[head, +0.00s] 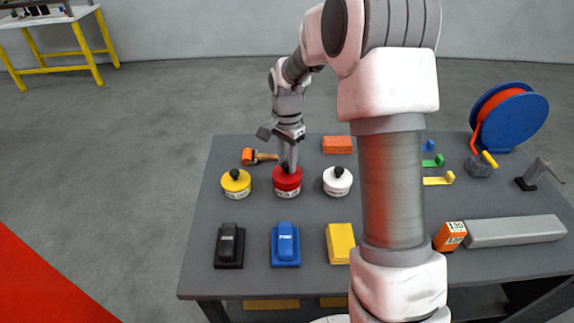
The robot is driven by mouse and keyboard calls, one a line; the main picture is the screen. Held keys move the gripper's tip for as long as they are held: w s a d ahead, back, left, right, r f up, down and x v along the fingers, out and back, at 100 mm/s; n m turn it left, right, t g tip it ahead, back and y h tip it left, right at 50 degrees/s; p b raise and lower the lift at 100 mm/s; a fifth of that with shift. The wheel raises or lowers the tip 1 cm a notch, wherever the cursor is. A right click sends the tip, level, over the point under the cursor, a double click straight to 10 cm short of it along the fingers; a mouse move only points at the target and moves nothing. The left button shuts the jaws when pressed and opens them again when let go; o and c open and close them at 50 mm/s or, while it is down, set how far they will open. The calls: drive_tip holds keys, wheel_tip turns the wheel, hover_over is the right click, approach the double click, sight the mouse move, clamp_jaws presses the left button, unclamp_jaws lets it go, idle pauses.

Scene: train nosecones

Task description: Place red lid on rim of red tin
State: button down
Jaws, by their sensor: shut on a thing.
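The red tin (288,191) stands on the grey table, between a yellow tin and a white tin. The red lid (287,172) with its dark knob is at the top of the red tin. My gripper (288,167) points down over the red tin and is shut on the lid's knob. The fingers partly cover the knob. I cannot tell from this view whether the lid touches the rim all round or sits slightly above it.
The yellow tin (236,188) is close on the left and the white tin (337,185) close on the right, both with knobbed lids. An orange-handled roller (252,156) lies behind. Black (229,246), blue (285,246) and yellow (340,244) blocks sit in front on the table (255,222).

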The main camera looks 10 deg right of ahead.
drive_tip(key=shift+f, duration=0.9)
drive_tip(key=shift+f, duration=0.1)
drive_tip(key=shift+f, duration=0.15)
drive_tip(key=c, duration=0.6)
unclamp_jaws()
